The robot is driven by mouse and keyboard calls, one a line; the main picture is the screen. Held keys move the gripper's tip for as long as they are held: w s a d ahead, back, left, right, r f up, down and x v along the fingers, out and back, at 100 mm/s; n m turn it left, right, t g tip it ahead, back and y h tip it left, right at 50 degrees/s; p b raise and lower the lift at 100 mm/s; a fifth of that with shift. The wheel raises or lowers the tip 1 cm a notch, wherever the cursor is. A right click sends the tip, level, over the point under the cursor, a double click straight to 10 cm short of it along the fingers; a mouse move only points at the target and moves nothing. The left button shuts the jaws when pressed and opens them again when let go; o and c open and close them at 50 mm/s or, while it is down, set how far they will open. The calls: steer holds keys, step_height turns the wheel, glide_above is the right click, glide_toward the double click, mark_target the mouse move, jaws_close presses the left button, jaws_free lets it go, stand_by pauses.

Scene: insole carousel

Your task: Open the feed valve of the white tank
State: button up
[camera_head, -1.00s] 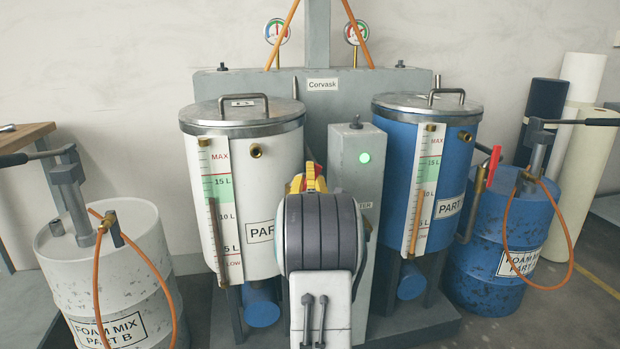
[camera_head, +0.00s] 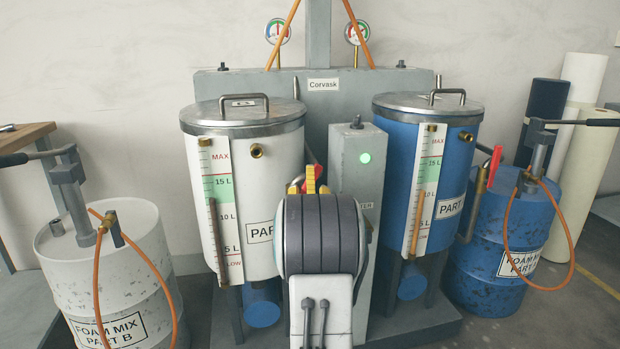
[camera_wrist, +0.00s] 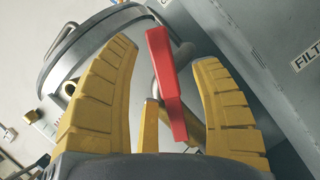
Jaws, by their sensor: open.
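The white tank (camera_head: 207,165) stands left of centre in the head view. Its metal lid (camera_wrist: 62,48) fills the upper left of the wrist view. My gripper (camera_wrist: 166,52) is open and holds nothing. In the head view my gripper (camera_head: 310,182) is at the white tank's right side, mostly hidden behind my own arm. The valve's body is mostly hidden there.
A grey filter cabinet (camera_head: 352,180) with a green light stands close on the right of my gripper. The blue tank (camera_head: 398,150) has its own red handle (camera_head: 494,166). A white drum (camera_head: 105,260) and a blue drum (camera_head: 475,270) stand at the sides, with orange hoses.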

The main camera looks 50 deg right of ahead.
steer(key=shift+r+v, duration=0.15)
steer(key=shift+v, duration=1.2)
steer(key=shift+r+v, duration=0.15)
steer(key=shift+v, duration=1.2)
steer(key=shift+s, duration=0.2)
steer(key=shift+c, duration=0.4)
